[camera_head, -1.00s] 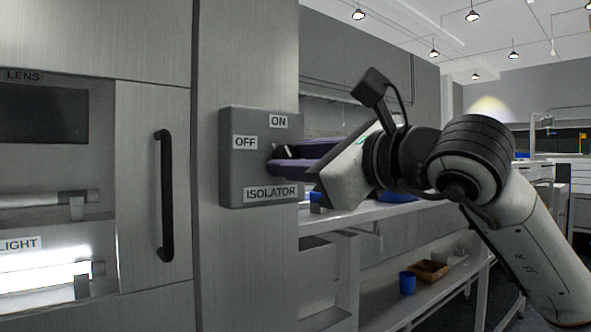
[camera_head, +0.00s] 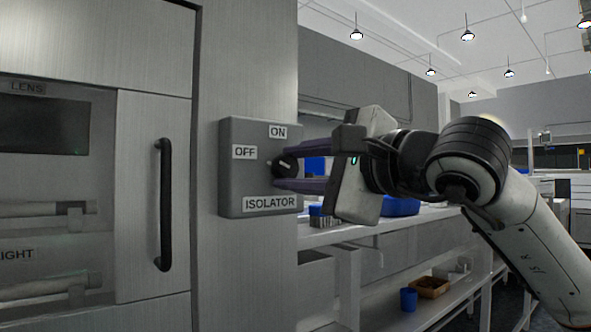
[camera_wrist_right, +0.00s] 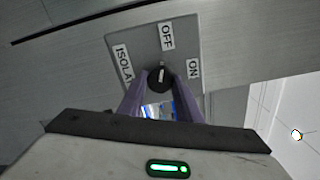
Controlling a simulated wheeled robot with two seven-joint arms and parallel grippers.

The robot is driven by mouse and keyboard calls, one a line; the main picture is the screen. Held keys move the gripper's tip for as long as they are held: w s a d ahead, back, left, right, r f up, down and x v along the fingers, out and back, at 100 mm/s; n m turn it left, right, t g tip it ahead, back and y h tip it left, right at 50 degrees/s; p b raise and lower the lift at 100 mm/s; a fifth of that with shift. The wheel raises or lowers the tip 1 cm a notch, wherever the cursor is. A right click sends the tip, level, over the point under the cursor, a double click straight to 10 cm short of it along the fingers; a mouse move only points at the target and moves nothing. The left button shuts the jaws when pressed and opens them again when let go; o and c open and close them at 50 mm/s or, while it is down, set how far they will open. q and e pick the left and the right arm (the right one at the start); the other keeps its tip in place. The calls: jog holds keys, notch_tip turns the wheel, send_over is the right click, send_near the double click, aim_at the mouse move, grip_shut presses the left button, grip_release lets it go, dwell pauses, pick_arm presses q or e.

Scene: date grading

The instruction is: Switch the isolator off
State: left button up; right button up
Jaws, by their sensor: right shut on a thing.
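The isolator (camera_head: 232,185) is a grey box on the cabinet side, with ON, OFF and ISOLATOR labels; it also shows in the wrist view (camera_wrist_right: 142,50). Its black rotary knob (camera_head: 286,163) shows in the wrist view (camera_wrist_right: 158,79) with a white mark lying roughly along the direction of the OFF label (camera_wrist_right: 167,36). My right gripper (camera_head: 283,171) has its purple fingers on either side of the knob and is shut on it. The fingers partly hide the knob. My left gripper is out of view.
A cabinet door with a black handle (camera_head: 165,205) stands left of the isolator. The LENS and LIGHT bays further left are dark. A bench (camera_head: 335,232) with blue containers lies behind my right arm, with a blue cup (camera_head: 408,299) on its lower shelf.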

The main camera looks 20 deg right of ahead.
dwell(0.5)
jog(key=o, duration=1)
jog(key=shift+o, duration=0.2)
jog(key=b+v, duration=0.1)
jog(key=v, duration=0.9)
jog(key=shift+s, duration=0.2)
